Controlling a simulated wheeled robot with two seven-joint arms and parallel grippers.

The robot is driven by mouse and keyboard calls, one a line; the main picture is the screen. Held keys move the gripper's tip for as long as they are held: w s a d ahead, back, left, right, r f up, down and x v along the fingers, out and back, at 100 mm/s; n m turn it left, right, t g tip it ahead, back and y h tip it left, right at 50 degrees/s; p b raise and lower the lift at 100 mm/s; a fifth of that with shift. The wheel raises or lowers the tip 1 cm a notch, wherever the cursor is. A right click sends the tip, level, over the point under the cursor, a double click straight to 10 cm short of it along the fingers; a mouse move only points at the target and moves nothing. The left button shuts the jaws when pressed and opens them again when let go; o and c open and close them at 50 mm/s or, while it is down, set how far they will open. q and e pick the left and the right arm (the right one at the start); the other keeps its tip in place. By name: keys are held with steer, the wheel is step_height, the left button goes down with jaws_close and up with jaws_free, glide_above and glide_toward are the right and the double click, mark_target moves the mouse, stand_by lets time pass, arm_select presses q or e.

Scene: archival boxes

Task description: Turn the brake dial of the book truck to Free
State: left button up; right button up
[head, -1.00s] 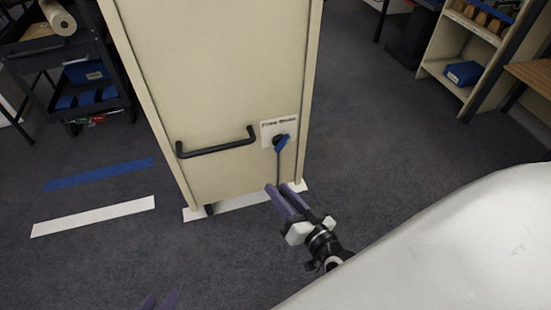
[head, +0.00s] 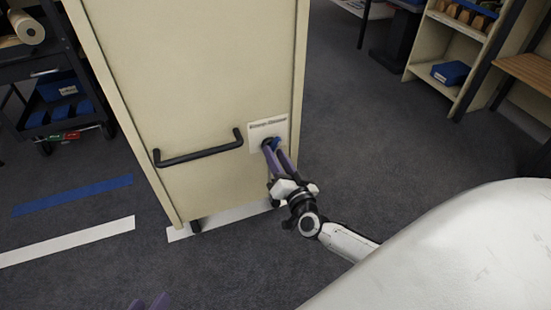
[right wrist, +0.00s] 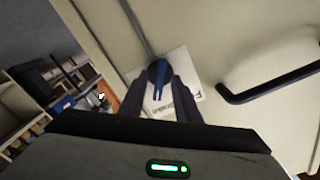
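The cream book truck (head: 195,85) stands upright in the head view. Its brake dial (head: 277,142), dark with a blue pointer, sits on a pale label plate (head: 268,127) low on the end panel; the lettering is too small to read surely. My right gripper (head: 274,152) is at the dial, its purple fingers partly hiding it. In the right wrist view the dial (right wrist: 157,72) shows between the two spread fingers, one on each side of the blue pointer; I cannot tell whether they touch it. Only the purple fingertips of my left gripper (head: 150,303) show at the bottom edge.
A black handle (head: 200,155) sticks out left of the dial. White floor tape (head: 235,213) runs under the truck, with blue tape (head: 75,195) and more white tape to the left. A dark cart (head: 35,70) stands at left, shelves (head: 440,55) at back right. Floor right of the truck is clear.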

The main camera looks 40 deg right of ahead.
arm_select(q)
steer(key=shift+r, duration=0.1)
arm_select(e)
steer(key=shift+w, duration=0.3)
jaws_close()
